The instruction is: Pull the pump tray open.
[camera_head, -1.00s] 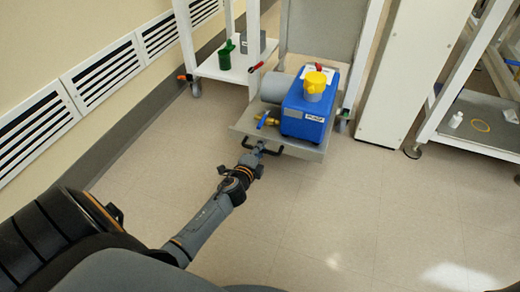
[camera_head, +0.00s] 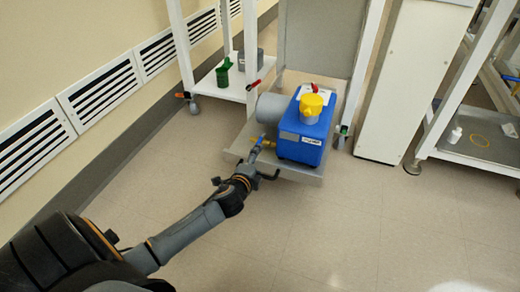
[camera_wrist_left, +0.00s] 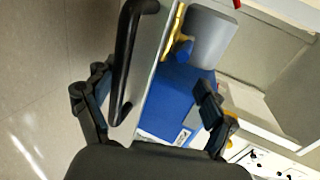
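The pump tray (camera_head: 240,150) is a grey shelf low under the frame and sticks out at its front. It carries a blue pump (camera_head: 303,140) with a yellow cap and a grey cylinder. The black bar handle (camera_head: 275,176) is on the tray's front edge, partly hidden by my left gripper (camera_head: 256,155). In the left wrist view the handle (camera_wrist_left: 124,60) runs between the spread fingers of the left gripper (camera_wrist_left: 152,92), nearer the left finger. The right finger is over the blue pump side. The fingers are apart and not closed on the handle. My right gripper is out of view.
A white cart shelf (camera_head: 215,88) with a green cup (camera_head: 223,74) stands at the back left. A white cabinet (camera_head: 400,90) and a frame with a lower shelf (camera_head: 478,140) are on the right. The floor in front is clear.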

